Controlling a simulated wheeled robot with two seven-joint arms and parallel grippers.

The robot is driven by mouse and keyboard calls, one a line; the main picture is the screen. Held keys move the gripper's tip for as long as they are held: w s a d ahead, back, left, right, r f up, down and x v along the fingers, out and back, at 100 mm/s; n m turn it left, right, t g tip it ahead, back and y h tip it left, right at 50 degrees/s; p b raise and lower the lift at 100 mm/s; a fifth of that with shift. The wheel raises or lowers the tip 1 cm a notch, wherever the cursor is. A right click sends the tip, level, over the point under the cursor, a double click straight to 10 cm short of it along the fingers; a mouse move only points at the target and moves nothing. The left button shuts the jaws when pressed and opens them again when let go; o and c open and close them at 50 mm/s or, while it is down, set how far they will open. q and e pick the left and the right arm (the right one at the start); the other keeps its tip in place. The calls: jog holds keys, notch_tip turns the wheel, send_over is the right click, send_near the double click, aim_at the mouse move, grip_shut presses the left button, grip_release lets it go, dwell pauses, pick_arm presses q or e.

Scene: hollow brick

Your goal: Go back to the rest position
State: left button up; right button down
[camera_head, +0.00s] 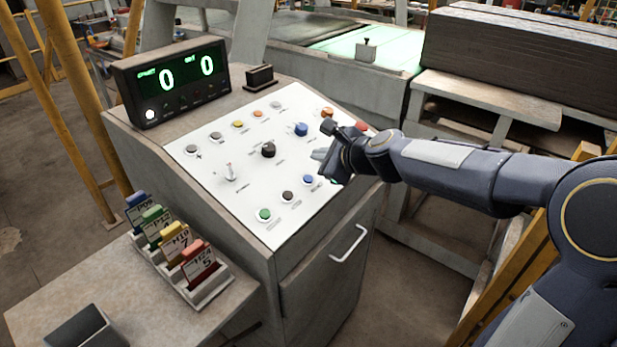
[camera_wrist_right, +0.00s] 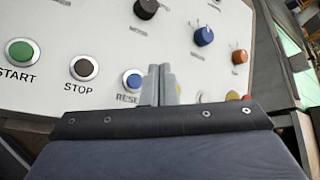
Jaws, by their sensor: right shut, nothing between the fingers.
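My right gripper (camera_head: 322,156) is over the right side of the white control panel (camera_head: 207,158) in the head view. In the right wrist view its two fingers (camera_wrist_right: 159,82) are together, with nothing between them, just right of the blue RESET button (camera_wrist_right: 133,80). I cannot tell whether the fingertips touch the panel. The black STOP button (camera_wrist_right: 84,67) and green START button (camera_wrist_right: 20,51) lie farther left. My left gripper is not in either view.
A display (camera_head: 175,78) reading 0 and 0 stands behind the panel. A rack of coloured cards (camera_head: 205,290) and a dark open box (camera_head: 88,328) sit on the lower table at front left. Stacked boards (camera_head: 520,55) lie at back right, and yellow posts (camera_head: 75,90) stand left.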

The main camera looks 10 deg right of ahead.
jog(key=s+d+n+g+y, duration=0.1)
jog(key=s+d+n+g, duration=0.15)
jog(key=s+n, duration=1.25)
jog(key=s+f+n+g+h, duration=0.1)
jog(key=s+f+n, duration=0.2)
jog(key=s, duration=0.6)
jog(key=s+f+n+g+h, duration=0.1)
jog(key=s+f+n, duration=0.3)
jog(key=s, duration=0.6)
jog(key=shift+d+f+g, duration=0.15)
jog(key=shift+f+g, duration=0.4)
jog(key=shift+s, duration=0.1)
